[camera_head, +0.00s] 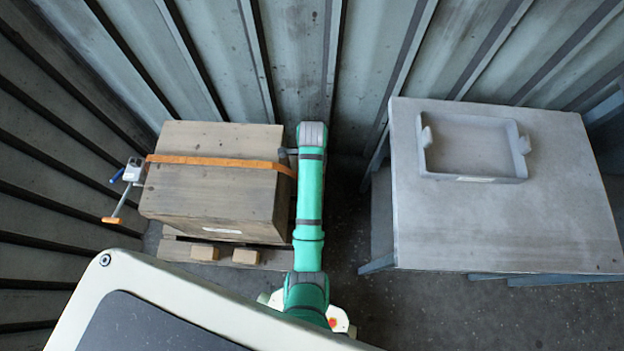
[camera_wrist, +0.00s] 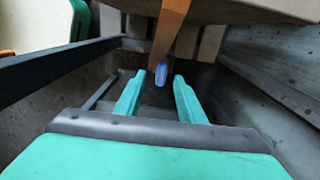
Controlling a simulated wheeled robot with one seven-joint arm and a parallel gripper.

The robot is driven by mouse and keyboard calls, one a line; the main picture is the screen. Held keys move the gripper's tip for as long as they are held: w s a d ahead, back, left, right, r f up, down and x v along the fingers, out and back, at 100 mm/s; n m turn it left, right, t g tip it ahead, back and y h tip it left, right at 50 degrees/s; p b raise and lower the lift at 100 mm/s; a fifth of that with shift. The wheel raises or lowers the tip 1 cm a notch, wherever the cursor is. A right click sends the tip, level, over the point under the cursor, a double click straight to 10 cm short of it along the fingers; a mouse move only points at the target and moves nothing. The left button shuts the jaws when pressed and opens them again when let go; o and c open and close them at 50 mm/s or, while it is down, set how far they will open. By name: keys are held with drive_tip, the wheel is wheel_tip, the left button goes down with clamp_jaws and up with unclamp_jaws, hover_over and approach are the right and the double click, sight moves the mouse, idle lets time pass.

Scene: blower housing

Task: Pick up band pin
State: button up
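In the wrist view a small blue piece (camera_wrist: 161,74), which looks like the band pin, shows at the lower end of an orange band (camera_wrist: 169,32). My gripper (camera_wrist: 159,76) is open, with one teal finger on each side of the blue piece in the picture. A gap shows on both sides, and I cannot tell how far beyond the fingertips it lies. In the head view the orange band (camera_head: 215,162) crosses the top of a wooden crate (camera_head: 210,195). My arm stands along the crate's right side and hides my gripper and the blue piece.
A white fitting (camera_head: 134,172) with a blue lever and an orange-ended rod is on the crate's left side. The crate stands on a pallet (camera_head: 178,250). A grey table (camera_head: 510,235) with a grey tray (camera_head: 475,178) stands at right. Corrugated walls close off the back and left.

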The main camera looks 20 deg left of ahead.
drive_tip(key=shift+w+f, duration=0.1)
drive_tip(key=shift+f, duration=2.5)
clamp_jaws()
